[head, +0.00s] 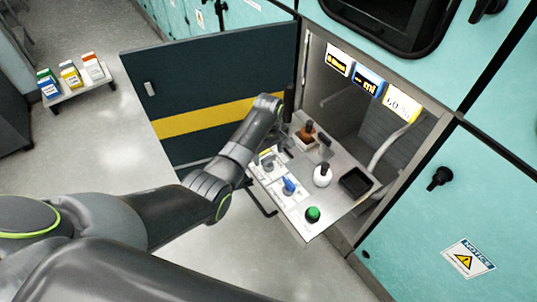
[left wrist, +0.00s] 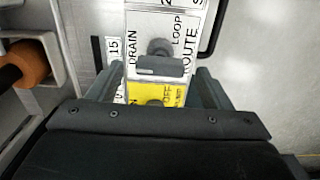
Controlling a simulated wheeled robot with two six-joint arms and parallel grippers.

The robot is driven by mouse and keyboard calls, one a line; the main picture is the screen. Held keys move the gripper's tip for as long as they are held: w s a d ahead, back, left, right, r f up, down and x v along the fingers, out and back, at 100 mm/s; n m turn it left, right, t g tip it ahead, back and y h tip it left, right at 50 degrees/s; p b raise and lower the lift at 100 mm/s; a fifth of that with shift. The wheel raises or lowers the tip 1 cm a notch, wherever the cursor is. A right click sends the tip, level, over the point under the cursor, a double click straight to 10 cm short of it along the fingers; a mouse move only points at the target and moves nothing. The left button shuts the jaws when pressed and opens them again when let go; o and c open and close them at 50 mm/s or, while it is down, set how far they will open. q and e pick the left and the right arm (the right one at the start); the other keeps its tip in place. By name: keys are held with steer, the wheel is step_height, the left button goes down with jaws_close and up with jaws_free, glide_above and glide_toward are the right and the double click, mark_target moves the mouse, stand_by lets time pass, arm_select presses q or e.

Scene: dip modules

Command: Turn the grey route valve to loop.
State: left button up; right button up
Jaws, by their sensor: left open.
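The grey route valve (left wrist: 160,66) shows in the left wrist view on a white label plate. Its short grey bar lies crosswise in the picture, below a round grey hub. DRAIN is printed to its left, LOOP to its upper right and ROUTE further right. My left gripper (left wrist: 164,82) is open, with one finger on each side of the valve; I cannot tell if either touches it. In the head view my left wrist reaches over the pull-out shelf (head: 335,205), and the fingertips are hard to make out there. My right gripper is not in view.
A yellow OFF label (left wrist: 158,94) with a knob lies below the valve. The shelf also holds a blue valve (head: 288,185), a green button (head: 313,214), a white bottle (head: 322,175), a black tray (head: 355,182) and an orange-brown part (head: 305,136). An open dark door (head: 200,75) stands behind my arm.

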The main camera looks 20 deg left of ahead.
arm_select(q)
steer(key=shift+f, duration=0.5)
steer(key=c, duration=1)
